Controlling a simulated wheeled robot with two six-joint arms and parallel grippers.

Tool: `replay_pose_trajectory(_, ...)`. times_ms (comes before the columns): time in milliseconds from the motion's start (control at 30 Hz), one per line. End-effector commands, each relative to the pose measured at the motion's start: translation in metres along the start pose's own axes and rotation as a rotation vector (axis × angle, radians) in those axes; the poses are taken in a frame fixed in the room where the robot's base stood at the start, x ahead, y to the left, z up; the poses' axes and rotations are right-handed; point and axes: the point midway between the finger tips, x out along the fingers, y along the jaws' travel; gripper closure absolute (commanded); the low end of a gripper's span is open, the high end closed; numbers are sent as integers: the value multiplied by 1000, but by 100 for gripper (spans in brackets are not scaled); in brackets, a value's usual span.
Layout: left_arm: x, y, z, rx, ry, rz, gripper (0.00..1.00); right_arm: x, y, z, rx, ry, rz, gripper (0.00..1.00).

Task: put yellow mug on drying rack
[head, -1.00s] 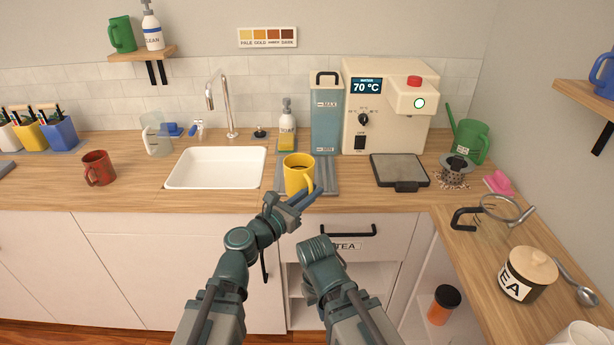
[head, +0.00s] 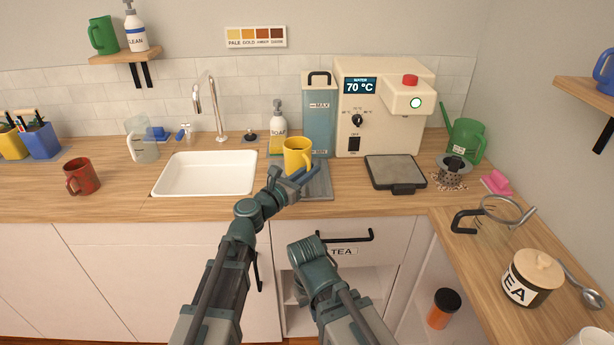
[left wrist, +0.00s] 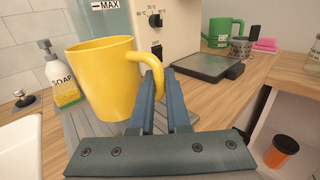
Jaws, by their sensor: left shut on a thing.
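The yellow mug (head: 296,155) is upright over the grey ribbed drying rack (head: 319,186) on the counter, right of the sink. My left gripper (head: 306,178) is shut on the mug's handle. In the left wrist view the mug (left wrist: 100,80) fills the left side, and its handle runs down between the fingers (left wrist: 160,100). Part of the rack (left wrist: 78,132) shows below the mug. Whether the mug's base touches the rack is hidden. My right arm is folded low in the head view, with its gripper out of sight.
The white sink (head: 205,173) is left of the rack. A soap bottle (head: 278,130) and blue water tank (head: 319,120) stand behind it. The water machine (head: 384,105) and its dark tray (head: 395,171) are to the right. A red mug (head: 81,177) stands far left.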

Motion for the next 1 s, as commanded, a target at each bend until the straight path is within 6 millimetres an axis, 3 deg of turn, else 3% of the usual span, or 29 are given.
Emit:
replay_pose_trajectory(167, 2, 1, 0, 0, 0, 0, 100, 0, 0, 0, 0, 0, 0, 100)
replay_pose_trajectory(367, 22, 12, -4, 0, 0, -1, 100, 3, 0, 0, 0, 0, 0, 100)
replay_pose_trajectory(500, 20, 7, -30, 0, 0, -2, 100, 30, -3, -2, 0, 0, 0, 100)
replay_pose_trajectory(600, 20, 6, -39, 0, 0, -2, 100, 39, -4, -2, 0, 0, 0, 100)
replay_pose_trajectory(1000, 20, 5, -41, 0, 0, -2, 100, 40, -4, -2, 0, 0, 0, 100)
